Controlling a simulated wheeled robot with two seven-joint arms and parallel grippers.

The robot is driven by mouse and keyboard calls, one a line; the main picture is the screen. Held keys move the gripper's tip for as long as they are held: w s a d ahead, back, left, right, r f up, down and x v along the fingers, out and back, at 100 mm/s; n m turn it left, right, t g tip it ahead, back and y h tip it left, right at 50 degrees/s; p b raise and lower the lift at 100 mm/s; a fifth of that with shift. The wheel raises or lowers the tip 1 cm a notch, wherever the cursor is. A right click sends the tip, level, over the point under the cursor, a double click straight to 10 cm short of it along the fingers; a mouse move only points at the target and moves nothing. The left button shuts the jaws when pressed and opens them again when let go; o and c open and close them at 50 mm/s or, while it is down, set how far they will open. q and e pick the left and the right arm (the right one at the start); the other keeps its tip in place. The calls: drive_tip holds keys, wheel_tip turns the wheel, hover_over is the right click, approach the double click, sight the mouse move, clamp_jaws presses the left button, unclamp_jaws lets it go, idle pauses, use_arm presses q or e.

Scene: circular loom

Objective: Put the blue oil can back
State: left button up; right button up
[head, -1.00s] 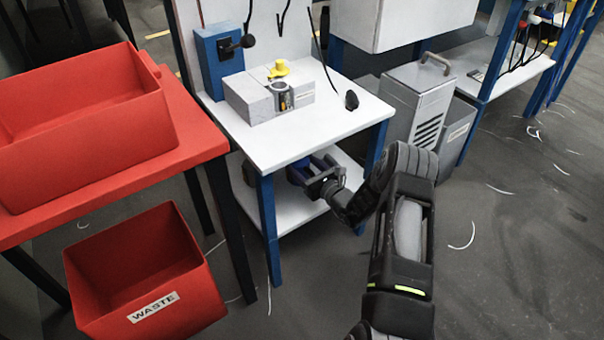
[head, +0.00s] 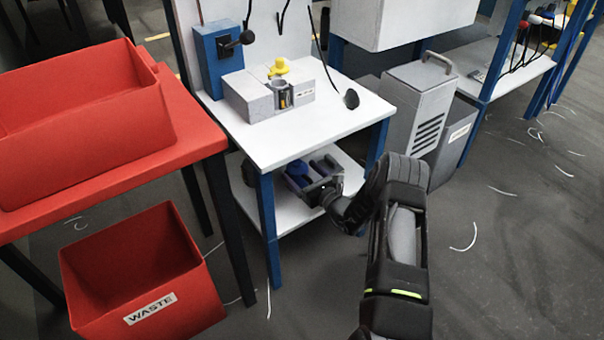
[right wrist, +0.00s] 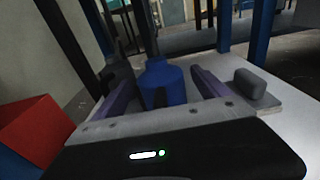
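The blue oil can (head: 297,172) stands on the white lower shelf of the small blue-legged table, near its front left leg. My right gripper (head: 322,170) is low at this shelf, just right of the can. In the right wrist view the can (right wrist: 164,84) shows between the two spread fingers of the right gripper (right wrist: 160,90), with visible gaps on both sides. The can's lower part is hidden by the gripper body. My left gripper is not in view.
The table top (head: 335,118) above the shelf carries a grey block fixture (head: 262,97) with a yellow knob. A red waste bin (head: 140,280) stands at lower left, and a grey cabinet (head: 418,115) at right. A grey rounded block (right wrist: 256,88) lies right of the fingers.

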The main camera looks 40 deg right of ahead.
drive_tip(key=shift+r, duration=0.1)
drive_tip(key=shift+s+r, duration=0.1)
drive_tip(key=s+p, duration=0.3)
drive_tip(key=s, duration=0.9)
drive_tip(key=shift+a+r, duration=0.15)
drive_tip(key=shift+r, duration=0.2)
drive_tip(key=shift+w, duration=0.1)
drive_tip(key=shift+c, duration=0.4)
idle(0.6)
